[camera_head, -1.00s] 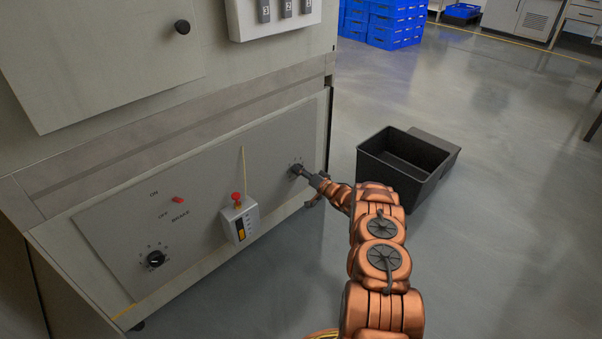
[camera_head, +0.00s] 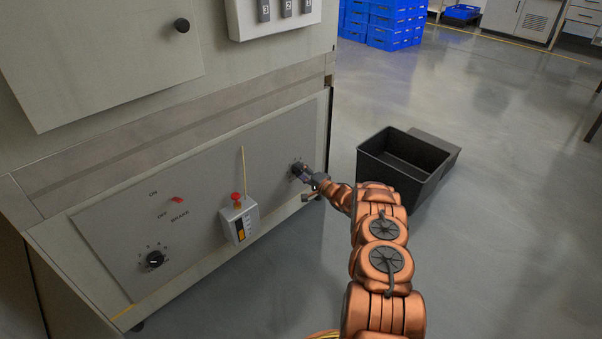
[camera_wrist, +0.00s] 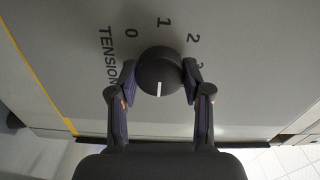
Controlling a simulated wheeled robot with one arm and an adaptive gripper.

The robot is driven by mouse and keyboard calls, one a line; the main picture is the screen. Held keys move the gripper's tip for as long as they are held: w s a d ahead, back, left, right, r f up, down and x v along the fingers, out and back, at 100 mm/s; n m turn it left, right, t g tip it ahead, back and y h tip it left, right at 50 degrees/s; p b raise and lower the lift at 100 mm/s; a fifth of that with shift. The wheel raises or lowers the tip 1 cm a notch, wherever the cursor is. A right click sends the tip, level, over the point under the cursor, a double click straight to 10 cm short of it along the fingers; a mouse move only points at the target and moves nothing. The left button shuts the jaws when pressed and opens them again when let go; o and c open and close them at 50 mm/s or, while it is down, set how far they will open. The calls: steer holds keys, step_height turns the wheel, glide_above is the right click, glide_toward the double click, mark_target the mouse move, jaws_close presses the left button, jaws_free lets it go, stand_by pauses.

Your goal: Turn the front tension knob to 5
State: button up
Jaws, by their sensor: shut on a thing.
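The tension knob (camera_wrist: 158,72) is a round black knob on the grey panel, with a white pointer line on its face. In the wrist view it sits between the two fingers of my gripper (camera_wrist: 160,78), which is shut on its sides. The pointer is toward the bottom of that picture, away from the 1. The digits 0, 1 and 2 show above the knob, a 3 shows partly at the right, and TENSION is printed at the left. Other digits are hidden. In the head view my gripper (camera_head: 304,172) is at the panel's right end, at this knob (camera_head: 296,168).
Farther left on the panel are a second black dial (camera_head: 155,259), a red switch (camera_head: 177,200) marked ON and OFF, and a small box with a red button (camera_head: 240,222). A black bin (camera_head: 400,160) stands on the floor at right, beyond my arm.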

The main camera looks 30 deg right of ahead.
stand_by(0.4)
steer(key=o, duration=1.2)
steer(key=shift+c, duration=0.2)
steer(key=v, duration=1.2)
